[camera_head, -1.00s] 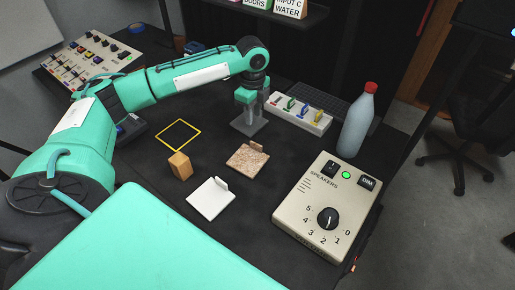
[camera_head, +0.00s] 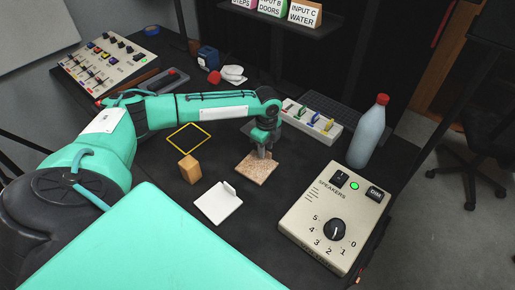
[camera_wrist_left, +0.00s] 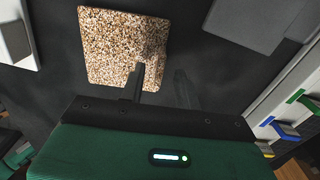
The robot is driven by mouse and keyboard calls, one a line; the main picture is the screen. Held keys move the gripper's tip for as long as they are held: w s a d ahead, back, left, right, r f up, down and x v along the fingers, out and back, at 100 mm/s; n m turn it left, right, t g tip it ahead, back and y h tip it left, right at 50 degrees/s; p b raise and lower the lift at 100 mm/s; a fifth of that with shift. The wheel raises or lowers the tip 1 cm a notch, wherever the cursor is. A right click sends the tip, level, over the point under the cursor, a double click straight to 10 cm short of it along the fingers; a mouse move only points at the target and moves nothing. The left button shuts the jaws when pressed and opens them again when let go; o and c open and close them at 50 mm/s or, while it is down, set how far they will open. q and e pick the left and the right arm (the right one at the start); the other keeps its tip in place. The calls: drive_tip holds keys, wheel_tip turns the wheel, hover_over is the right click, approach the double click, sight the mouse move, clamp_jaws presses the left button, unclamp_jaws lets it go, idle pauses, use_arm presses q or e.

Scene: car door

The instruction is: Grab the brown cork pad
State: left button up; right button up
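The brown cork pad (camera_head: 256,169) lies flat on the dark table in the middle of the head view. It has a small raised tab at its far edge, largely hidden by the gripper. In the left wrist view the speckled pad (camera_wrist_left: 112,46) fills the upper left. My left gripper (camera_head: 264,154) points down at the pad's far edge. In the left wrist view its fingers (camera_wrist_left: 160,84) are apart, one over the pad's edge and one beside it. I cannot tell whether they touch the tab. My right gripper is not in view.
A white pad (camera_head: 218,204) and a wooden block (camera_head: 189,169) stand close by on the left. A speaker box (camera_head: 335,222) is to the right. A switch strip (camera_head: 312,122) and bottle (camera_head: 367,135) are behind. A dark grey pad (camera_wrist_left: 262,18) lies beside the cork pad.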

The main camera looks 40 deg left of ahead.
use_arm(q)
drive_tip(key=shift+f, duration=0.45)
drive_tip(key=shift+c, duration=0.2)
clamp_jaws()
drive_tip(key=shift+r, duration=0.15)
